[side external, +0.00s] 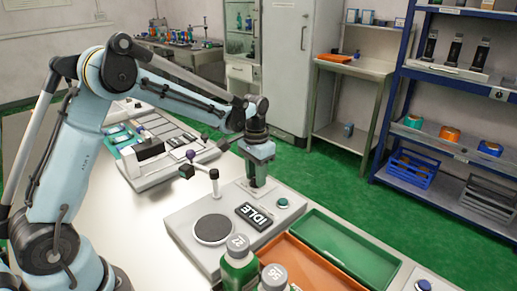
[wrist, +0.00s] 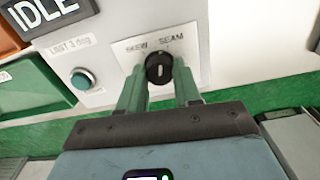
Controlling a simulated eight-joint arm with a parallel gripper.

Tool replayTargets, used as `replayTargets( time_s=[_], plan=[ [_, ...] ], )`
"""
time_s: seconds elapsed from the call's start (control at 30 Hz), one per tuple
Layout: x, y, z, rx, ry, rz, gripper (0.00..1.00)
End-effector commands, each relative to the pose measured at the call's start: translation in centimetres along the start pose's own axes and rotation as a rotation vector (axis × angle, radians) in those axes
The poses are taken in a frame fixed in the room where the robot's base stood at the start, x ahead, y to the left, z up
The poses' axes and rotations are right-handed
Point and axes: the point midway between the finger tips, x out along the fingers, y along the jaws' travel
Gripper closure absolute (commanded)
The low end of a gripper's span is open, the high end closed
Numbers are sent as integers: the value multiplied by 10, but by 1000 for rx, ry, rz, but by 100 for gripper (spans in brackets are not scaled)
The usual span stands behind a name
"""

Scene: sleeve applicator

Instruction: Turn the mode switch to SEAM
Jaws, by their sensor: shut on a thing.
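The mode switch (wrist: 159,66) is a round black knob with a pale mark, on a white label plate (wrist: 125,47) of the machine. In the wrist view SEAM is printed above and right of the knob; the word to its left is hard to read. The pale mark looks roughly upright in the picture, pointing at neither word clearly. My gripper (wrist: 160,78) has its two green fingers on either side of the knob, shut on it. In the side view my gripper (side external: 259,182) reaches down to the machine top and hides the knob. The display (side external: 254,216) reads IDLE.
A teal button (side external: 281,203) sits on the machine beside my gripper. A round dark pad (side external: 213,229) and a small post (side external: 214,182) are on its left. Green (side external: 345,247) and orange (side external: 298,264) trays lie in front, with green bottles (side external: 238,264) near the machine's front.

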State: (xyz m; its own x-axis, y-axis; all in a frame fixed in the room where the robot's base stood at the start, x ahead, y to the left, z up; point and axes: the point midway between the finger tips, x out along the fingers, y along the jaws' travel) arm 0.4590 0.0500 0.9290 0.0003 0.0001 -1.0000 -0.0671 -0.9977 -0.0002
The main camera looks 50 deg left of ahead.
Motion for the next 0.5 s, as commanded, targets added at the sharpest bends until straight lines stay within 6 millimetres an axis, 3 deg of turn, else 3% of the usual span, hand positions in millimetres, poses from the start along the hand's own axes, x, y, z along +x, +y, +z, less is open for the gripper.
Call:
replayTargets(
  time_s=[0.5],
  plan=[
    [-1,0,1,296,-3,0,97]
  ],
)
